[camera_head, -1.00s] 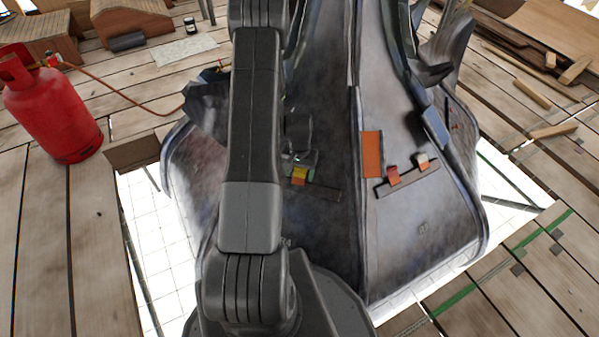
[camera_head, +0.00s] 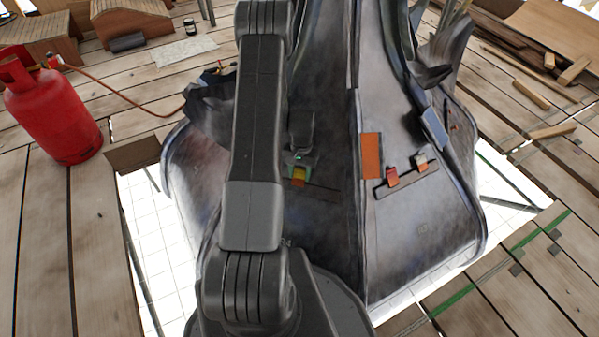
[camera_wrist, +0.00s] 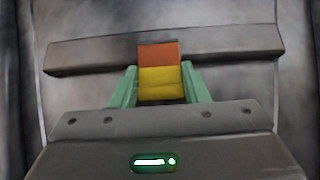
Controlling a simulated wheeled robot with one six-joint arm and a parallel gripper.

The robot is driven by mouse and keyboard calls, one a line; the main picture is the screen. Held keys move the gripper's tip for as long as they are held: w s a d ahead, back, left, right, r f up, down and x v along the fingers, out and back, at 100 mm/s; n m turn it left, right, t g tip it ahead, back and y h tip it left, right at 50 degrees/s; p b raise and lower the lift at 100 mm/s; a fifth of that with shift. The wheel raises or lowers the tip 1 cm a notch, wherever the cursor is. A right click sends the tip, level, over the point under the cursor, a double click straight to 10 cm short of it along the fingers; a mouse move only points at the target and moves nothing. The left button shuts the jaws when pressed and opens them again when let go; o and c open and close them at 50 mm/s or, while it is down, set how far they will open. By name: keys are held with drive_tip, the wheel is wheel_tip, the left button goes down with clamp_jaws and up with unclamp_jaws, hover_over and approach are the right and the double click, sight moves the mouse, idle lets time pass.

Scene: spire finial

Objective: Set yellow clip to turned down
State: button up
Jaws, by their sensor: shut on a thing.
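The yellow clip (camera_head: 299,174) is a small folded tab on a dark strip on the left face of the grey metal spire. In the wrist view the clip (camera_wrist: 160,83) has a yellow part with an orange band beyond it, lying against the strip (camera_wrist: 235,43). My gripper (camera_wrist: 160,88) has its two pale green fingers on either side of the yellow part, shut on it. In the head view my gripper (camera_head: 300,170) is small, and my arm covers much of the spire's left face. I cannot tell the clip's exact bend.
On the spire's right face are an orange plate (camera_head: 371,155), a red clip (camera_head: 392,176) and a pale-and-orange clip (camera_head: 421,162) on another strip. A red gas cylinder (camera_head: 50,105) stands left on the planks. Bright openings flank the spire's base.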

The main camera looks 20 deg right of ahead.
sight(302, 169)
drive_tip(key=o, duration=1)
drive_tip(key=r+p, duration=0.1)
drive_tip(key=r, duration=0.3)
drive_tip(key=w+r+p, duration=0.1)
drive_tip(key=r, duration=0.4)
drive_tip(key=d+r+p, duration=0.1)
drive_tip(key=r, duration=0.3)
drive_tip(key=shift+w+d+r+p, duration=0.1)
drive_tip(key=shift+w+r+p, duration=0.15)
drive_tip(key=shift+r+p, duration=0.1)
drive_tip(key=shift+f, duration=0.15)
drive_tip(key=f+b, duration=0.1)
drive_tip(key=f, duration=0.3)
drive_tip(key=s+f+b, duration=0.1)
drive_tip(key=f, duration=0.4)
drive_tip(key=a+f+b, duration=0.1)
drive_tip(key=f, duration=0.3)
drive_tip(key=shift+s+a+f+b, duration=0.1)
drive_tip(key=shift+s+f+b, duration=0.15)
drive_tip(key=shift+b, duration=0.15)
drive_tip(key=shift+r, duration=0.15)
